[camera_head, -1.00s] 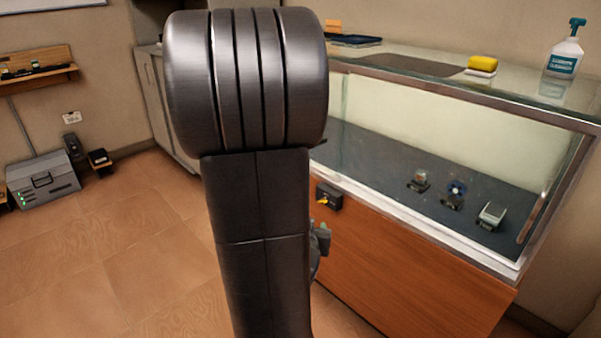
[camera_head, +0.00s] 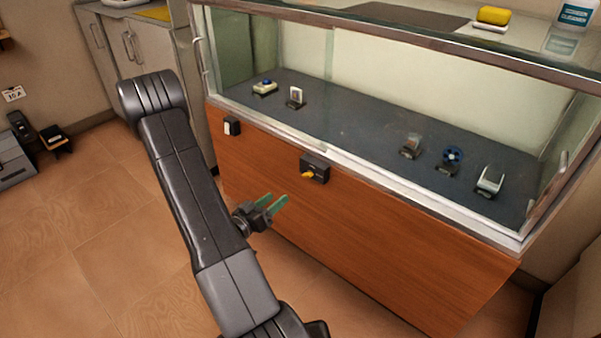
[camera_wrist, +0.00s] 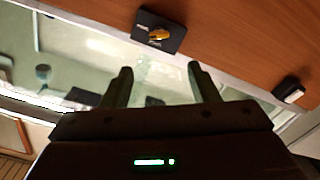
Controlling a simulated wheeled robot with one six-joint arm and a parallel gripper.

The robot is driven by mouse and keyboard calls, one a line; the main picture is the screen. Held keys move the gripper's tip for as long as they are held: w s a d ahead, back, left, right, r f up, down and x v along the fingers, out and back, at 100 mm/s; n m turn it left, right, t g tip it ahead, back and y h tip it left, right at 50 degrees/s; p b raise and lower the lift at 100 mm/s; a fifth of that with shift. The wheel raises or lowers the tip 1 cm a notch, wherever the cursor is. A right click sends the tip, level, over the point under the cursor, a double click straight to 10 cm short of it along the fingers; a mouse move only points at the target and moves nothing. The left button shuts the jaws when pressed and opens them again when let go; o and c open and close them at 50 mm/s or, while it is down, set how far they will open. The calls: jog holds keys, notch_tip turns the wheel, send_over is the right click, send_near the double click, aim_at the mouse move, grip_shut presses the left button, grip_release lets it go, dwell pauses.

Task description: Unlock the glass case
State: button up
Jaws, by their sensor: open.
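The glass case (camera_head: 420,207) has a wooden front, glass upper walls and a metal frame. A black lock box (camera_head: 317,163) with a yellow key or knob (camera_head: 307,175) is on the wooden front, just below the metal edge. My gripper (camera_head: 279,203) is open and empty, to the lower left of the lock and apart from it. In the wrist view the picture is upside down; the lock box (camera_wrist: 172,42) and its yellow knob (camera_wrist: 159,33) show beyond and between my open fingers (camera_wrist: 159,82). Fine lock markings are too small to read.
A small black-and-white box (camera_head: 232,126) is on the wooden front, left of the lock. Several small exhibits sit inside the case. A yellow sponge (camera_head: 493,16) and a spray bottle (camera_head: 570,25) stand on top.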

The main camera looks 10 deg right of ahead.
aim_at(306, 176)
jog(key=b+x, duration=0.2)
jog(key=x, duration=1.1)
jog(key=shift+w+d, duration=0.25)
jog(key=c, duration=1)
jog(key=m+b, duration=0.5)
jog(key=shift+s+m+b, duration=0.1)
jog(key=shift+m+b, duration=0.2)
jog(key=shift+m, duration=0.1)
jog(key=o, duration=1)
